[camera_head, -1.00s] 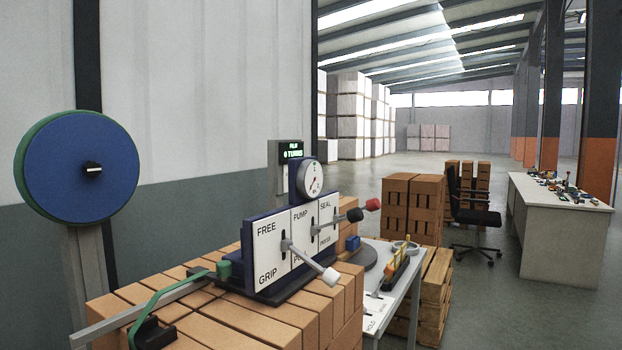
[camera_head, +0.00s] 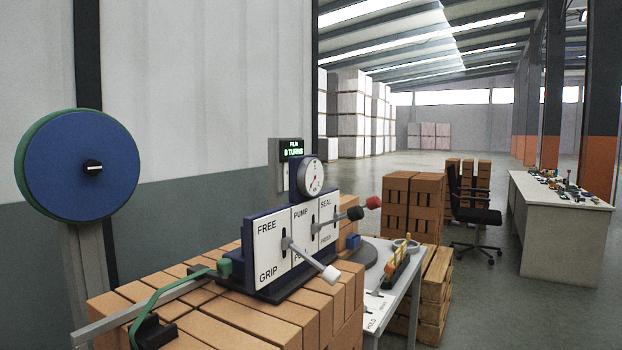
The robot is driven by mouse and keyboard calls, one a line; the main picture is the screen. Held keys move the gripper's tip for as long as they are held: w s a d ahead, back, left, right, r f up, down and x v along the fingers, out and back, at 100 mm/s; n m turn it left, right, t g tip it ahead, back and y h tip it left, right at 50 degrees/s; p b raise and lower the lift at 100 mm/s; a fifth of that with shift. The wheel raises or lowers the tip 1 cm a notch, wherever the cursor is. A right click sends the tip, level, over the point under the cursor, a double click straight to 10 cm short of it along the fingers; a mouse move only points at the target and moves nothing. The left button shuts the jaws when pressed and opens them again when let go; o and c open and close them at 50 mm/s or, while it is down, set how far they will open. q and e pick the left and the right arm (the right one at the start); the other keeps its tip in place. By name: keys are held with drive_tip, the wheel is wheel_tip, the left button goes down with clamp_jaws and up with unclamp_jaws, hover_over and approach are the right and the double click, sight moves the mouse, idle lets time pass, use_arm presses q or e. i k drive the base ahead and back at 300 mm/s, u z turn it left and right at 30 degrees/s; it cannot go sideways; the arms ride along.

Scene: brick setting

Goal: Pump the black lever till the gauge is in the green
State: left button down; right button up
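The black lever (camera_head: 354,213) sticks out from the PUMP section of the white panel (camera_head: 270,228), between a white-knobbed lever (camera_head: 329,274) at FREE/GRIP and a red-knobbed lever (camera_head: 373,203) at SEAL. The round gauge (camera_head: 310,176) stands on top of the panel. Its face is white with a red mark; the needle reading is too small to tell, and I cannot make out a green zone. The panel sits on a stack of bricks (camera_head: 230,325). Neither of my grippers is in view.
A green strap (camera_head: 160,296) runs over the bricks at the left, below a blue reel (camera_head: 82,166). A small table (camera_head: 398,285) with tools stands right of the stack. A pallet of bricks (camera_head: 412,208), an office chair (camera_head: 474,215) and a workbench (camera_head: 560,235) stand beyond. Open floor lies between.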

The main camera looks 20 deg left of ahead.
sight(356, 213)
drive_tip(key=z, duration=1.15)
drive_tip(key=i, duration=2.15)
drive_tip(key=u, duration=3.25)
